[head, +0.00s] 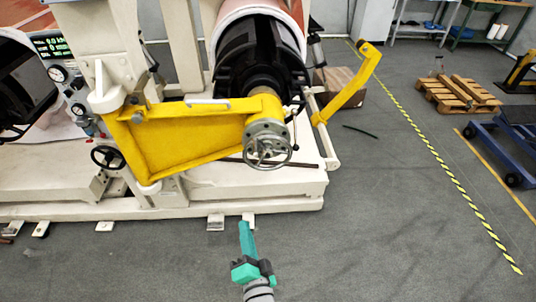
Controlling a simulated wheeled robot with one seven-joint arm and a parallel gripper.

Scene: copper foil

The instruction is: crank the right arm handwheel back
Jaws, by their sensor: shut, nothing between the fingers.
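A grey metal handwheel (268,146) sits on the outer end of a wide yellow arm (190,135) of the machine, below a black spindle. It faces toward me, and its rim and hub are in view. My gripper (244,226) has teal fingers, which are shut and empty. It is in the lower middle of the head view, over the grey floor in front of the machine's base. It is below the handwheel in the picture, apart from it and touching nothing.
A smaller black handwheel (108,157) is on the machine's left side. The white base (270,195) has small feet jutting out at floor level. A second yellow arm (348,90) sticks out at right. A pallet (458,95) and blue cart lie beyond the striped floor line (440,167). Floor between is mostly clear.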

